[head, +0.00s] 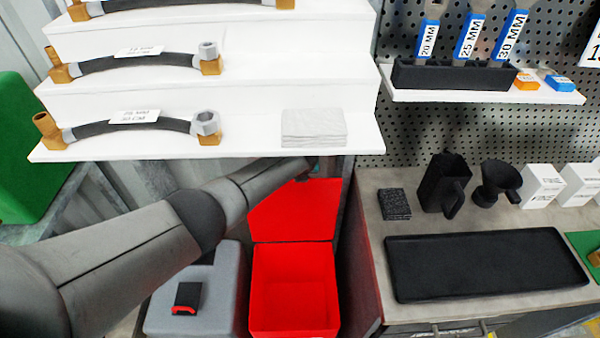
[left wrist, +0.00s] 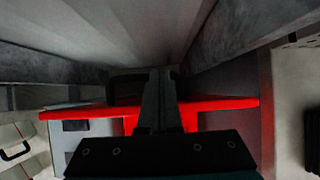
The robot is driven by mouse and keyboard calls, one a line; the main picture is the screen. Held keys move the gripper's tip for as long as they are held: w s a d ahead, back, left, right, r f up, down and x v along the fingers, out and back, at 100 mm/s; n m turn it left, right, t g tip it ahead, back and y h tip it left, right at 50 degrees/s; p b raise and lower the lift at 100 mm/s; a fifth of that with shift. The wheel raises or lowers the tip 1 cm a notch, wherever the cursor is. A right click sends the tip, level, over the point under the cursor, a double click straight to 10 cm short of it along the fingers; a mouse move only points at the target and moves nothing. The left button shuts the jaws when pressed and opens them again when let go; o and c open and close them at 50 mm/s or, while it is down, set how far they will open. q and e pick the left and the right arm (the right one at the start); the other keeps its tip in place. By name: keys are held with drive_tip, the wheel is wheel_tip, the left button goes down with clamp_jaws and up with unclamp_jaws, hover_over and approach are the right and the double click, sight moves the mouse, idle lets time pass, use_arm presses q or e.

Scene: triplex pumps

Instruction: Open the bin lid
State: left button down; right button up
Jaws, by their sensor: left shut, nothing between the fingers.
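The red bin (head: 293,285) stands on the floor between a grey case and the workbench. Its red lid (head: 290,212) is raised, standing up and leaning back behind the open bin, so the empty-looking inside shows. My left arm reaches in from the left, and its hand is at the top edge of the lid, mostly hidden under the white shelf in the head view. In the left wrist view my left gripper (left wrist: 158,80) is shut and empty, with the red lid edge (left wrist: 225,103) crossing behind it. I cannot tell whether they touch. My right gripper is not in view.
White stepped shelves (head: 250,140) with hoses overhang the lid closely. The grey case (head: 215,290) is left of the bin. The workbench (head: 375,235), right, holds a black tray (head: 485,264), a black jug (head: 443,185) and white boxes (head: 541,186).

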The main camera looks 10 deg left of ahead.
use_arm(q)
drive_tip(key=shift+r, duration=0.1)
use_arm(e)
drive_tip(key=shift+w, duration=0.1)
use_arm(q)
drive_tip(key=s+d+r+p, duration=0.1)
drive_tip(key=s+d+p, duration=0.15)
drive_tip(key=s, duration=0.35)
drive_tip(key=s+d+r+p, duration=0.1)
drive_tip(key=s+p, duration=0.2)
drive_tip(key=s, duration=0.4)
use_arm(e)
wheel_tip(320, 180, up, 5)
use_arm(q)
drive_tip(key=s+a+r+b, duration=0.2)
drive_tip(key=s+a+r, duration=0.1)
drive_tip(key=a+r, duration=0.2)
drive_tip(key=w+b+x, duration=0.1)
drive_tip(key=b+x, duration=0.2)
drive_tip(key=x, duration=0.6)
drive_tip(key=shift+w+t, duration=0.3)
drive_tip(key=shift+t, duration=0.1)
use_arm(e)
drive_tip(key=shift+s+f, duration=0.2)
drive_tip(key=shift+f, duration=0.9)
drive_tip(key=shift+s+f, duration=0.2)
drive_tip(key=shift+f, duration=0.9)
